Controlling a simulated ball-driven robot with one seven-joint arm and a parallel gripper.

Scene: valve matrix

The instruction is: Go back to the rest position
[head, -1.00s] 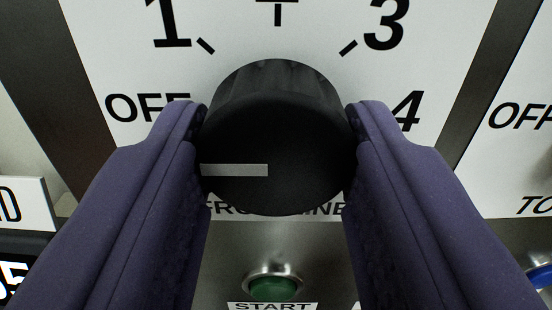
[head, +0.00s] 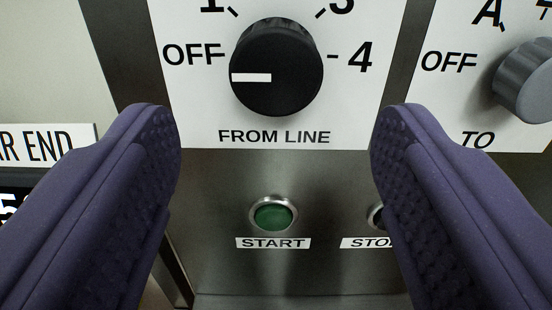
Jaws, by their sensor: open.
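My gripper (head: 276,128) is open and empty, with one purple finger at each side of the head view. The black FROM LINE knob (head: 290,70) sits on its white plate beyond and between the fingers, touching neither. Its white pointer line points left to OFF.
Below the knob is a green START button (head: 273,215). A STOP button (head: 376,217) is partly hidden by the right finger. A grey TO knob (head: 527,82) sits at the right. A sign (head: 48,143) and part of a display are at the left. Free space lies between the fingers.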

